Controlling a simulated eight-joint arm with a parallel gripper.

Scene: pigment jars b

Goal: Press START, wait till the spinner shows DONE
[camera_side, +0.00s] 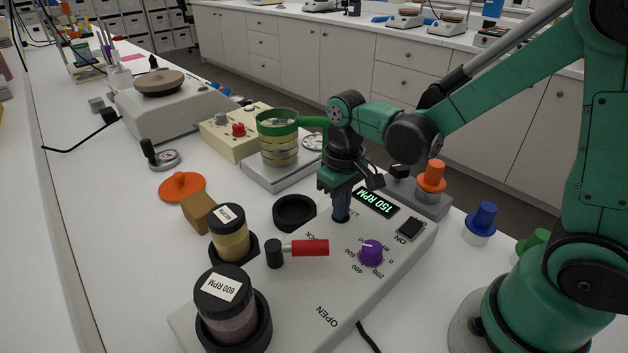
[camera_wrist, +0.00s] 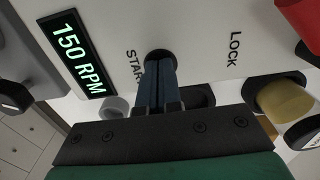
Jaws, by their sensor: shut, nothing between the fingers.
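The spinner (camera_side: 300,300) is a pale box with a lit display (camera_side: 376,202) reading 150 RPM, also legible in the wrist view (camera_wrist: 78,55). My gripper (camera_side: 341,217) is shut and empty, pointing down at the panel beside the display. In the wrist view its dark blue fingertips (camera_wrist: 160,66) are over a dark round spot next to the START lettering (camera_wrist: 134,66). They largely cover the button, and I cannot tell whether it is pressed in. A purple knob (camera_side: 371,253), an ON switch (camera_side: 411,229) and a red-handled lever (camera_side: 310,248) are on the panel.
Two lidded jars, one yellow (camera_side: 232,243) and one mauve (camera_side: 228,325), stand in black cups at the spinner's left. An empty-looking black cup (camera_side: 294,212) is behind them. An orange-topped item (camera_side: 431,176) and a sieve stack (camera_side: 279,152) stand farther back.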

